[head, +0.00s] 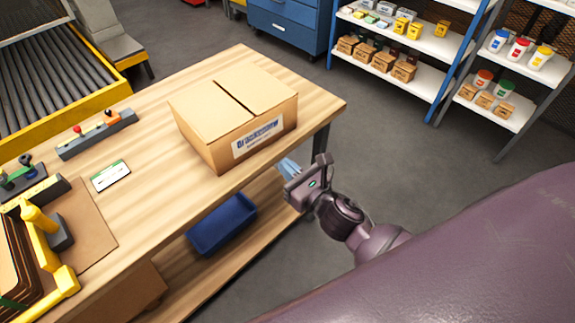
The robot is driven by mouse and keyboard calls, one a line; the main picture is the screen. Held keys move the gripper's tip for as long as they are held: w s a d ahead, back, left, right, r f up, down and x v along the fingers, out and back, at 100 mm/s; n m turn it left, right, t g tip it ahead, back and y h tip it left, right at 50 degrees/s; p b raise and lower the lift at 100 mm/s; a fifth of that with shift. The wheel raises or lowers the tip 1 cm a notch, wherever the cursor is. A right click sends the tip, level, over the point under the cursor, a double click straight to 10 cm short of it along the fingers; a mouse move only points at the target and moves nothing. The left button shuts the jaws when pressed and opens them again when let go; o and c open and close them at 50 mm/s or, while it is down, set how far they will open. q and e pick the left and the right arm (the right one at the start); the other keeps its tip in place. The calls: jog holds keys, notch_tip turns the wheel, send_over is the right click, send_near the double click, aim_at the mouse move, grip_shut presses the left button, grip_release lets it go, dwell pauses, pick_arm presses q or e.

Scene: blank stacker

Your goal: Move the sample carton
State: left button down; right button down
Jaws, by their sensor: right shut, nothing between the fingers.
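The sample carton, a closed brown cardboard box (234,111), sits on the wooden table (150,165) near its right end. A white printed label is on its front side, and a dark seam runs across its top. My right gripper (287,166) is just past the table's front edge, below and to the right of the carton. Its light blue fingers are together, empty and apart from the carton. My left gripper is not in view.
A control box with buttons (97,135) and a white card (111,176) lie left of the carton. A blue bin (222,224) sits on the table's lower shelf. A roller conveyor (48,82) is at the upper left, and stocked shelves (436,45) stand behind. Floor right of the table is clear.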

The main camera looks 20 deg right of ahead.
aim_at(251, 136)
jog(key=x, duration=0.9)
jog(key=shift+w+a, duration=0.1)
jog(key=shift+w, duration=0.2)
jog(key=shift+w+a, duration=0.2)
jog(key=shift+w, duration=0.45)
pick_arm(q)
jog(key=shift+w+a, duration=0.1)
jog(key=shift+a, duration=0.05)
pick_arm(e)
jog(key=shift+w, duration=0.2)
